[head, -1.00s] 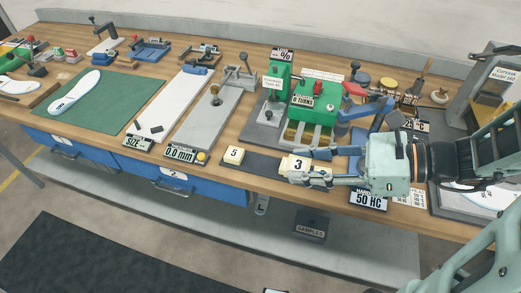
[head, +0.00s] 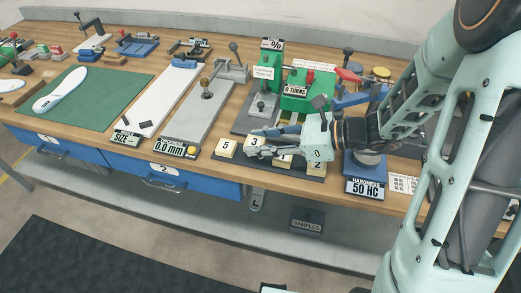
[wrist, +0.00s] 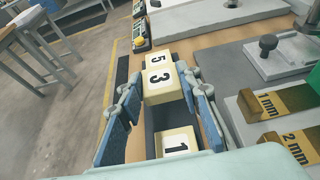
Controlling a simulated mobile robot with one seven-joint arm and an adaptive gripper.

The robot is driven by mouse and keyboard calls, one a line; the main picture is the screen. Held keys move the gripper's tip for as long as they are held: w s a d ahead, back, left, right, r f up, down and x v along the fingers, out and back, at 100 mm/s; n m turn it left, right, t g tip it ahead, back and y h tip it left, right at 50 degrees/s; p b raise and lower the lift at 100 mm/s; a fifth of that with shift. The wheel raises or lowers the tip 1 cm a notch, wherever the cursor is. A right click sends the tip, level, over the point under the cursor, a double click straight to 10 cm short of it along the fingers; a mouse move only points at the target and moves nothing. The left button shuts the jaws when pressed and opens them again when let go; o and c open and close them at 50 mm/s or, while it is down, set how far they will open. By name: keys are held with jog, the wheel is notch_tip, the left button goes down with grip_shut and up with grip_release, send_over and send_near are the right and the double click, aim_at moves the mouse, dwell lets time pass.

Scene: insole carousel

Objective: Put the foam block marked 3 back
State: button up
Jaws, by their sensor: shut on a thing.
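The cream foam block marked 3 (head: 254,142) is between the fingertips of my gripper (head: 259,144), right beside the block marked 5 (head: 227,147). The wrist view shows block 3 (wrist: 159,79) upright between both fingers of my gripper (wrist: 160,88), which is shut on it. Block 5 (wrist: 155,58) stands just beyond it. The block marked 1 (wrist: 178,144) sits nearer, under my gripper, with a dark gap of strip between it and block 3. The dark strip (head: 242,159) lies along the bench's front edge. I cannot tell whether block 3 touches the strip.
The block marked 2 (head: 317,168) sits at the strip's right end, close to my wrist. The green press (head: 294,103) stands behind the strip. A grey gauge plate (head: 200,120) lies to the left. The hardness display (head: 364,188) is at the right.

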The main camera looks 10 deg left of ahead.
jog(key=shift+f, duration=1.5)
jog(key=shift+f+b, duration=0.15)
jog(key=shift+b, duration=0.15)
jog(key=o, duration=0.8)
jog(key=shift+r, duration=0.25)
jog(key=p+v, duration=0.1)
jog(key=v, duration=1.1)
jog(key=shift+f, duration=0.1)
